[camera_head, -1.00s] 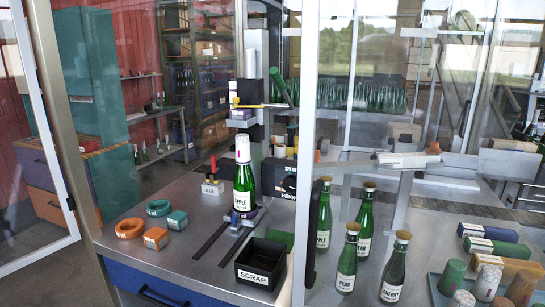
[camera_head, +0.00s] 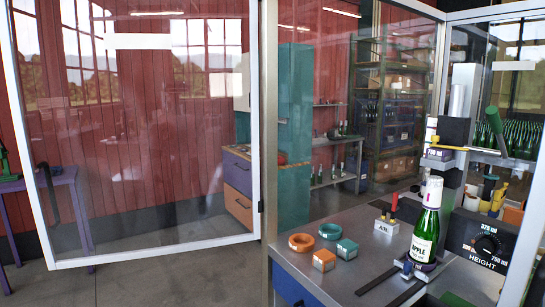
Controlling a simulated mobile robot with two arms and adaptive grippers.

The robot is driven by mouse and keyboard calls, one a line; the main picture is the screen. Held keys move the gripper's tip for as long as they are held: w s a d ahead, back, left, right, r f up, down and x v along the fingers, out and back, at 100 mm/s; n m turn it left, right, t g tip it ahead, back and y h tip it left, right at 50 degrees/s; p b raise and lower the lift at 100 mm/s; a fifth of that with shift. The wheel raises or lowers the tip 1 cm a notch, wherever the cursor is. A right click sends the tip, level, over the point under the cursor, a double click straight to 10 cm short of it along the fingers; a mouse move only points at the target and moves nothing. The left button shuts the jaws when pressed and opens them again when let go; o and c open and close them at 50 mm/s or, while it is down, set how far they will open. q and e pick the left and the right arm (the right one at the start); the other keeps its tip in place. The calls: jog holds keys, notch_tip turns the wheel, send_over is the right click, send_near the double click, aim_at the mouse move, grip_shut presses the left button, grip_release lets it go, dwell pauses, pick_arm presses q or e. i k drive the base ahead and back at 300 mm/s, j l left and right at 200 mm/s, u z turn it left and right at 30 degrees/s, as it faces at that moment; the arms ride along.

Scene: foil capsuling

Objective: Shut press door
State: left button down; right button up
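A large clear glass door (camera_head: 150,150) with a white frame stands swung open on the left. Its right edge meets the grey metal post (camera_head: 267,120) of the press enclosure. A dark vertical handle (camera_head: 48,195) is near its far left edge. Inside the enclosure, a green bottle with a white cap and an apple label (camera_head: 427,225) stands upright under the press head (camera_head: 455,135). A white frame edge (camera_head: 530,235) at the far right looks like part of another door, mostly cut off. Neither of my grippers is in view.
Orange and teal rings and blocks (camera_head: 302,243) lie on the metal worktop (camera_head: 350,270). A height dial box (camera_head: 482,243) stands right of the bottle. A purple table (camera_head: 70,190) shows behind the door. The floor (camera_head: 180,280) below the door is clear.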

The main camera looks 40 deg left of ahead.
aim_at(112, 41)
jog(key=j+z, duration=0.1)
jog(key=j, duration=0.4)
jog(key=k+j, duration=0.1)
jog(key=j, duration=0.4)
jog(key=k+j+z, duration=0.15)
jog(key=j, duration=0.35)
jog(key=j+z, duration=0.1)
jog(key=j, duration=0.4)
jog(key=k+j, duration=0.15)
jog(key=j, duration=0.35)
jog(key=k+j+z, duration=0.15)
jog(key=j, duration=0.35)
jog(key=k+j+z, duration=0.15)
jog(key=j, duration=0.35)
jog(key=k+j+z, duration=0.15)
jog(key=j, duration=0.3)
jog(key=k+j+z, duration=0.2)
jog(key=j, duration=0.25)
jog(key=k+j+z, duration=0.15)
jog(key=j, duration=0.25)
jog(key=k+j+z, duration=0.15)
jog(key=k+j, duration=0.25)
